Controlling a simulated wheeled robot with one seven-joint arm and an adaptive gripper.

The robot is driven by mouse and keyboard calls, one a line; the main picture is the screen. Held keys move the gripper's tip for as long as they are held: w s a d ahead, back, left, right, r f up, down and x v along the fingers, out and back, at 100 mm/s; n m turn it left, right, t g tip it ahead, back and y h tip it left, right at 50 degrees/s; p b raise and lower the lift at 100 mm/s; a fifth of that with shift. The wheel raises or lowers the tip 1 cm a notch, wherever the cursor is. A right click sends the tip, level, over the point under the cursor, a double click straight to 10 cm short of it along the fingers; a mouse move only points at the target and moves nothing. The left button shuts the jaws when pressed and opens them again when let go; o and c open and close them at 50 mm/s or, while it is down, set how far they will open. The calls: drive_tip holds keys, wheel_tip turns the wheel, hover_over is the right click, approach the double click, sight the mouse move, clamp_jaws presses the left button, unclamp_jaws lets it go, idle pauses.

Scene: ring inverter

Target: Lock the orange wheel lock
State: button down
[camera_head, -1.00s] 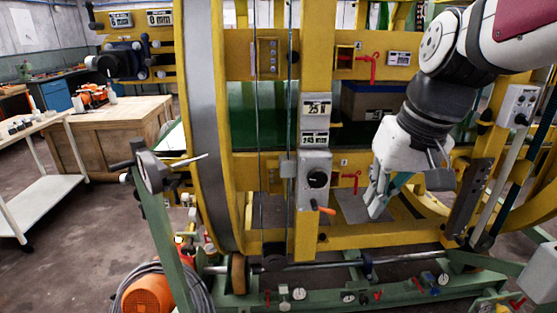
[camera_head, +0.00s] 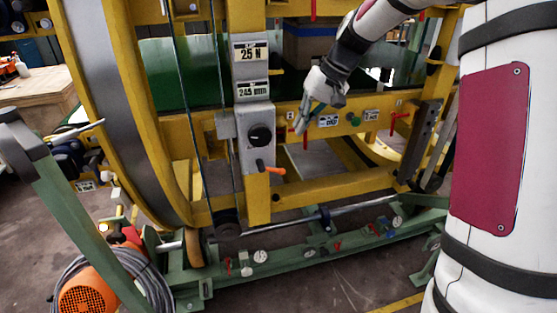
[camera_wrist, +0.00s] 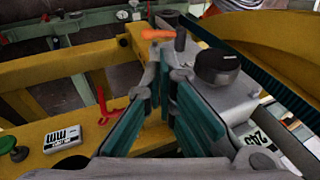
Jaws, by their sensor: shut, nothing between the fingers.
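The wheel lock is an orange-tipped lever (camera_head: 270,168) low on the front of a grey control box (camera_head: 257,125) with a black knob (camera_head: 260,135). My gripper (camera_head: 301,128) is in front of the yellow frame, to the right of the box and above the lever. It is shut and empty. In the wrist view my fingers (camera_wrist: 166,72) point toward the orange handle (camera_wrist: 158,34), which lies just beyond the fingertips, apart from them as far as I can tell. The black knob (camera_wrist: 217,66) is right of the fingers.
Red handles stand on the yellow crossbar, one at the right (camera_head: 398,121), another left of my fingers in the wrist view (camera_wrist: 103,103). A large yellow ring (camera_head: 130,95) stands left. A green base beam (camera_head: 300,248) runs below. An orange motor (camera_head: 88,290) with coiled hose sits lower left.

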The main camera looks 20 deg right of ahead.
sight(279, 171)
drive_tip(key=b+x, duration=0.1)
drive_tip(key=x, duration=1.3)
drive_tip(key=shift+d+f+y+b, duration=0.1)
drive_tip(key=shift+f+y+b, duration=0.3)
drive_tip(key=shift+y+b, duration=0.35)
idle(0.3)
drive_tip(key=shift+d+f+m+y+b, duration=0.15)
drive_tip(key=shift+f+y+b, duration=0.2)
drive_tip(key=shift+y, duration=0.2)
drive_tip(key=shift+f+m+y+b, duration=0.15)
drive_tip(key=shift+f+y+b, duration=0.1)
drive_tip(key=shift+y+b, duration=0.2)
drive_tip(key=shift+w+f+y+b, duration=0.1)
drive_tip(key=shift+f+y+b, duration=0.4)
drive_tip(key=shift+y, duration=0.45)
drive_tip(key=f+y+b, duration=0.1)
drive_tip(key=y, duration=0.1)
drive_tip(key=a+y+b, duration=0.1)
drive_tip(key=y, duration=0.1)
drive_tip(key=a+f+m+t+y+b, duration=0.1)
drive_tip(key=y, duration=0.1)
drive_tip(key=shift+f+y, duration=0.35)
drive_tip(key=shift+y, duration=0.05)
drive_tip(key=shift+f, duration=0.1)
